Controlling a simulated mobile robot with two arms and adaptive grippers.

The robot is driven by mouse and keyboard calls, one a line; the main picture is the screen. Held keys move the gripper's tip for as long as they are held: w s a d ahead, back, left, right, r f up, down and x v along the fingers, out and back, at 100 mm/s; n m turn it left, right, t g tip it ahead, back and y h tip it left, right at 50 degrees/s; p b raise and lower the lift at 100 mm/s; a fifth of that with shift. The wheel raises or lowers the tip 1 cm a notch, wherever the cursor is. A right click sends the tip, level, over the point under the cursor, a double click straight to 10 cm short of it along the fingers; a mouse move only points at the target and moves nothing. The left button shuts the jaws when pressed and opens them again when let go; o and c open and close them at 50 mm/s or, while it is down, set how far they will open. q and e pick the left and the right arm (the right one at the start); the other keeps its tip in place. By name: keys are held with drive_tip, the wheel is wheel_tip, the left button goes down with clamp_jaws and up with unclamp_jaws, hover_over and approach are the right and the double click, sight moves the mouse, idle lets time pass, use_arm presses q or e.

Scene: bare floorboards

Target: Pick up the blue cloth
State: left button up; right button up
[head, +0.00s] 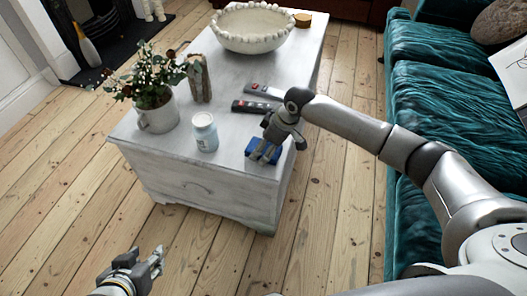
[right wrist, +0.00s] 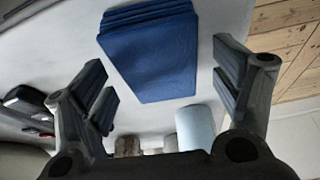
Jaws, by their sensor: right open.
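The blue cloth (head: 264,151) lies folded on the white table (head: 155,150), near its front right corner. In the head view my right gripper (head: 266,150) hangs over it and hides part of it. In the right wrist view the folded cloth (right wrist: 155,55) shows whole layers, beyond and between the two open fingers (right wrist: 165,95). The fingers hold nothing. I cannot tell whether they touch the cloth. My left gripper (head: 158,262) is low at the bottom left of the head view, over the floor, with its fingers apart and empty.
A white-blue jar (head: 204,132) stands left of the cloth. Two remotes (head: 254,106) lie behind it. A potted plant (head: 157,112), a wooden vase (head: 199,80) and a beaded bowl (head: 252,28) are further off. A teal sofa (head: 440,110) stands at right.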

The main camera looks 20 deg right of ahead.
use_arm(q)
drive_tip(key=shift+s+a+f+g+y+p, duration=0.1)
drive_tip(key=shift+s+a+f+g, duration=0.2)
drive_tip(key=shift+s, duration=0.25)
drive_tip(key=shift+s+a+f+g+y+p, duration=0.15)
drive_tip(key=shift+s+g, duration=0.2)
drive_tip(key=shift+s, duration=0.25)
drive_tip(key=shift+s+a+f+g+y+p, duration=0.15)
drive_tip(key=shift+s+f+g, duration=0.15)
drive_tip(key=shift+s, duration=0.25)
use_arm(e)
drive_tip(key=shift+f, duration=0.3)
idle(1.2)
drive_tip(key=c, duration=1.1)
use_arm(q)
drive_tip(key=shift+r, duration=0.1)
drive_tip(key=shift+w, duration=0.15)
